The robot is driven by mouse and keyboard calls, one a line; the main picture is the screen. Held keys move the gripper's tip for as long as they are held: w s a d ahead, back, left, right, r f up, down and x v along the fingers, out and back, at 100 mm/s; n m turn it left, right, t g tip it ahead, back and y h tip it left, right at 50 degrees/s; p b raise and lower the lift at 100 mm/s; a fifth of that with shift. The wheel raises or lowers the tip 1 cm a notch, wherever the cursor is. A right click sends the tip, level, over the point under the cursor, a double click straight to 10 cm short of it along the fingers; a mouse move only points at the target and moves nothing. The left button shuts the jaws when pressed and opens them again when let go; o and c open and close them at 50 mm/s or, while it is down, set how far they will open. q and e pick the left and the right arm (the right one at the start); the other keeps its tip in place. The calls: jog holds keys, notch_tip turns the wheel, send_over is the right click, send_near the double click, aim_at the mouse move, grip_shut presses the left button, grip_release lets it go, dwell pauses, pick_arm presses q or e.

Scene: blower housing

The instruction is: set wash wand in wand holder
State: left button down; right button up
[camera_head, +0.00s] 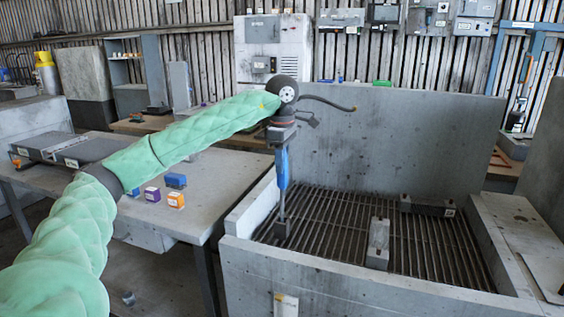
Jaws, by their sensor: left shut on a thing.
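The wash wand (283,168) has a blue handle and a thin grey shaft, with a dark block-like end at the bottom. My left gripper (283,143) is shut on its top and holds it nearly upright over the left part of the grated wash basin (330,284). I cannot tell whether the wand's lower end touches the grate. No wand holder is clearly recognisable. A grey block (378,243) stands on the grate right of the wand, and a dark long block (428,206) lies at the back right. My right gripper is not in view.
The basin's tall back wall (400,135) stands behind the wand. A grey table (215,190) to the left carries small blue, purple and orange boxes (175,199). A pale piece (286,305) is on the basin's front wall. The grate's middle is mostly clear.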

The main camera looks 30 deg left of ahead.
aim_at(282, 183)
pick_arm(q)
jog(key=shift+f, duration=0.2)
jog(key=shift+f+b, duration=0.3)
jog(key=shift+f, duration=0.1)
jog(key=shift+f+b, duration=0.55)
jog(key=shift+f, duration=0.45)
jog(key=shift+f+b, duration=0.55)
jog(key=shift+f, duration=0.45)
jog(key=shift+f+b, duration=0.45)
jog(key=shift+f, duration=0.55)
dwell(0.6)
jog(key=c, duration=1.1)
grip_release()
jog(key=shift+o, duration=0.2)
jog(key=shift+r, duration=0.15)
